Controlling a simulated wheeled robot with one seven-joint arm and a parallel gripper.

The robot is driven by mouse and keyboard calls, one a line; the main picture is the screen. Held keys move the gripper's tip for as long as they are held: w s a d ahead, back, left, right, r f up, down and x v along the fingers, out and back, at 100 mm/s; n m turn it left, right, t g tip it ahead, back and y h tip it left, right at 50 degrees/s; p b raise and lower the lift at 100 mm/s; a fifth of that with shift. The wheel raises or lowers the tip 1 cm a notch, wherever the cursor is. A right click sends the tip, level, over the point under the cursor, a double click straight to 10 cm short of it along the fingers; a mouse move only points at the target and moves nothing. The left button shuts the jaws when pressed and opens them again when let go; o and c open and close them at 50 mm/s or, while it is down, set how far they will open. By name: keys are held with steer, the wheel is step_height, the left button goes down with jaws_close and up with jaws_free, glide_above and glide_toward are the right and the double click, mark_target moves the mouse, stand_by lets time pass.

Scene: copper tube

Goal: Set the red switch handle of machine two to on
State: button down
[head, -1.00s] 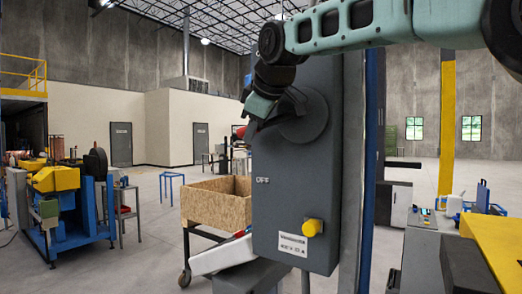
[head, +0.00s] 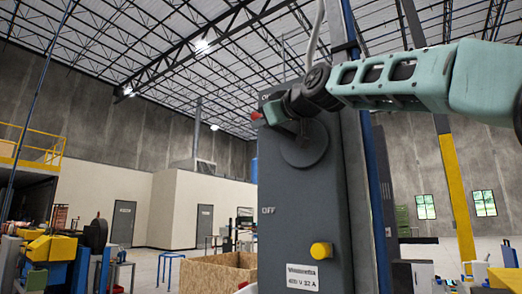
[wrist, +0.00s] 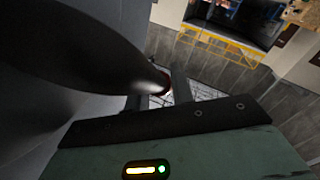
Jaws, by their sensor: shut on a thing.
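The grey switch box (head: 340,240) of the machine stands upright in the middle of the head view, with a round grey disc (head: 304,150) on its face. The handle's red tip (head: 256,115) sticks out past the box's upper left edge, up and left of the disc. My gripper (head: 278,112) is shut on the handle, and my arm hides part of it. An OFF label (head: 267,210) is lower on the box; a label at the top is mostly hidden.
A yellow knob (head: 321,250) and a white plate (head: 302,277) sit low on the box. A wooden crate (head: 215,272) stands behind it to the left. A blue and yellow machine (head: 50,250) is at far left, and a yellow post (head: 457,195) is at right.

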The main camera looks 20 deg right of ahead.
steer(key=shift+s+d+r+m+t+b, duration=0.4)
steer(key=shift+r+t+b, duration=0.4)
steer(key=shift+b, duration=0.6)
steer(key=shift+s, duration=0.1)
steer(key=c, duration=1.2)
jaws_free()
steer(key=shift+s+f, duration=0.1)
steer(key=shift+f, duration=0.05)
steer(key=b+v, duration=0.8)
steer(key=v, duration=0.9)
steer(key=shift+f, duration=0.25)
steer(key=shift+d, duration=0.15)
